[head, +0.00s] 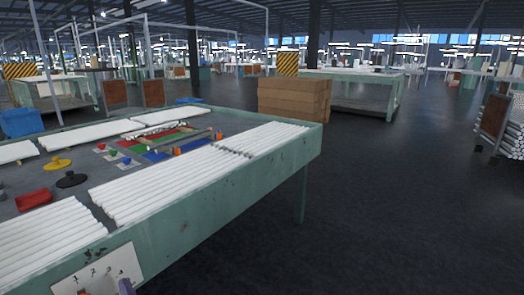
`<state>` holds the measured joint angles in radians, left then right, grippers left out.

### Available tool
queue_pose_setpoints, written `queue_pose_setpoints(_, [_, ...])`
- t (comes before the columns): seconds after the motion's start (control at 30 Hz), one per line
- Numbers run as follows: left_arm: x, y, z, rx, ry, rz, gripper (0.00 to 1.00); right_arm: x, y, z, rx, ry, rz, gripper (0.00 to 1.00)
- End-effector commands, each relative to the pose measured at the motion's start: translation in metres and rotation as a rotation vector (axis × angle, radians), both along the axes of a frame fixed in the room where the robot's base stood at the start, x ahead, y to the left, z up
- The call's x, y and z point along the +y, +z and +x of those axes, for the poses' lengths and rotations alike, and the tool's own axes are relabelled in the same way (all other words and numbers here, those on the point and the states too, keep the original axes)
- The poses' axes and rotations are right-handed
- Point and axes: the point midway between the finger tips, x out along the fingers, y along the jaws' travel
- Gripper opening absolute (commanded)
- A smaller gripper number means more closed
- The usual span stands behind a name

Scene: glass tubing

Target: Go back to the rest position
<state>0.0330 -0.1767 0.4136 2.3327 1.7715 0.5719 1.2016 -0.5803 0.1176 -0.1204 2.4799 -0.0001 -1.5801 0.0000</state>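Neither of my grippers can be made out in the head view. A small purple shape (125,287) shows at the bottom edge, in front of a white card (96,274) with marks on it; I cannot tell what it is. The green-edged workbench (190,234) fills the left and lower left. White glass tubes lie side by side on it in a near row (45,240) and a longer row (185,180).
On the bench are a red container (34,200), a black disc (71,180), a yellow disc (56,164) and coloured mats (172,143). Stacked brown boxes (293,99) stand behind it. A tube rack (495,118) is at the far right. The dark floor at right is clear.

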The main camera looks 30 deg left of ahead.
Motion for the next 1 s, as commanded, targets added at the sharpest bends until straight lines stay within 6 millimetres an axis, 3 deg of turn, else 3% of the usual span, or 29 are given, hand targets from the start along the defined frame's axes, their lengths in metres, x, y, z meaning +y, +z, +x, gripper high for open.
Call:
queue_pose_setpoints(0.1, [-0.029, 0.031, 0.015, 0.217, 0.001, 0.371, 0.56, -0.001, 0.0, 0.0, -0.001, 0.002, -0.004, 0.43])
queue_pose_setpoints(0.2, [-0.062, 0.048, 0.031, 0.402, 0.025, 0.708, 0.56, -0.002, 0.0, 0.0, 0.0, 0.004, -0.007, 0.43])
queue_pose_setpoints(0.37, [-0.126, 0.05, 0.059, 0.672, 0.066, 1.26, 0.56, -0.002, 0.0, 0.0, 0.0, 0.004, -0.007, 0.43])
queue_pose_setpoints(0.47, [-0.165, 0.034, 0.074, 0.823, 0.089, 1.613, 0.56, -0.002, 0.0, 0.0, 0.0, 0.004, -0.007, 0.43])
queue_pose_setpoints(0.6, [-0.209, -0.001, 0.086, 1.012, 0.086, 2.121, 0.56, -0.002, 0.008, 0.0, 0.001, 0.004, -0.007, 0.43])
queue_pose_setpoints(0.7, [-0.227, -0.031, 0.082, 1.136, 0.025, 2.483, 0.56, -0.002, 0.024, 0.0, 0.001, 0.003, -0.005, 0.43])
queue_pose_setpoints(0.8, [-0.233, -0.057, 0.062, 1.257, -0.124, 2.836, 0.56, -0.001, 0.054, 0.0, 0.002, 0.001, -0.003, 0.43])
queue_pose_setpoints(0.83, [-0.232, -0.063, 0.052, -1.236, 0.184, -2.802, 0.56, -0.001, 0.066, 0.0, 0.002, 0.0, -0.003, 0.43])
queue_pose_setpoints(1.0, [-0.223, -0.066, 0.0, -1.122, 0.39, -2.436, 0.56, 0.0, 0.126, 0.001, -0.003, -0.001, 0.001, 0.43])
